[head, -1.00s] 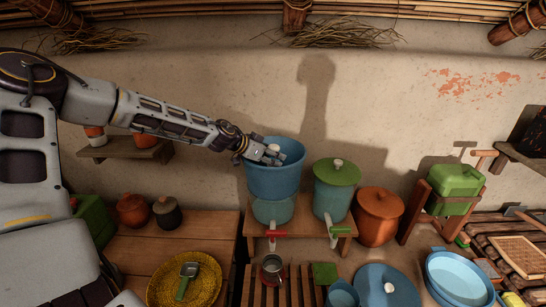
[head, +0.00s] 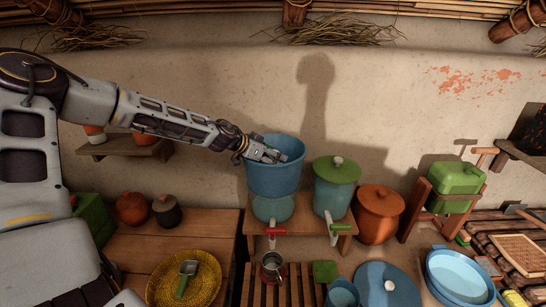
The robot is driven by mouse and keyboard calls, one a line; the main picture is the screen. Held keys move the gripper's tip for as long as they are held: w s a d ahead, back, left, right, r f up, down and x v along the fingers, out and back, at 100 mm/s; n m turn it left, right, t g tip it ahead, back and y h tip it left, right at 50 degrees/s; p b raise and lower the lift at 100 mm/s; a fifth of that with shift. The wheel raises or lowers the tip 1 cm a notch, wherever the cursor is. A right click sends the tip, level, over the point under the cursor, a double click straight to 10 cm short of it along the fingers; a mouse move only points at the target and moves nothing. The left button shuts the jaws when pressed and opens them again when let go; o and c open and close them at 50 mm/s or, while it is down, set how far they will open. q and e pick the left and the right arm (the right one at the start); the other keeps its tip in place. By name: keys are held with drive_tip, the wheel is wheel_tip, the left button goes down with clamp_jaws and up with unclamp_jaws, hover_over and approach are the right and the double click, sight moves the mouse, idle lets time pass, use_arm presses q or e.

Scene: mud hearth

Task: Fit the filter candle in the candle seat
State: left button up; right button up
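My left gripper (head: 268,155) reaches in from the left over the near-left rim of the blue upper bucket (head: 273,182). Its fingers are inside the bucket's mouth. They are small and dark here, so I cannot tell if they are open or shut. A small pale spot shows at the fingertips, but I cannot tell whether it is the filter candle. The candle seat is not visible; the bucket's wall and my gripper hide the inside. The bucket sits on a translucent blue lower vessel (head: 273,209) with a red-handled tap (head: 276,231). My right gripper is not in view.
A green-lidded blue filter (head: 334,188) stands just right of the bucket on the same wooden stand. An orange lidded pot (head: 379,214) is further right. A metal cup (head: 272,264) stands on slats in front. A yellow woven tray (head: 205,283) lies front left.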

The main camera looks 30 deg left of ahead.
use_arm(q)
drive_tip(key=shift+s+f, duration=0.1)
drive_tip(key=shift+f, duration=0.1)
drive_tip(key=shift+s+r, duration=0.1)
drive_tip(key=shift+v, duration=5.9)
drive_tip(key=shift+r, duration=0.1)
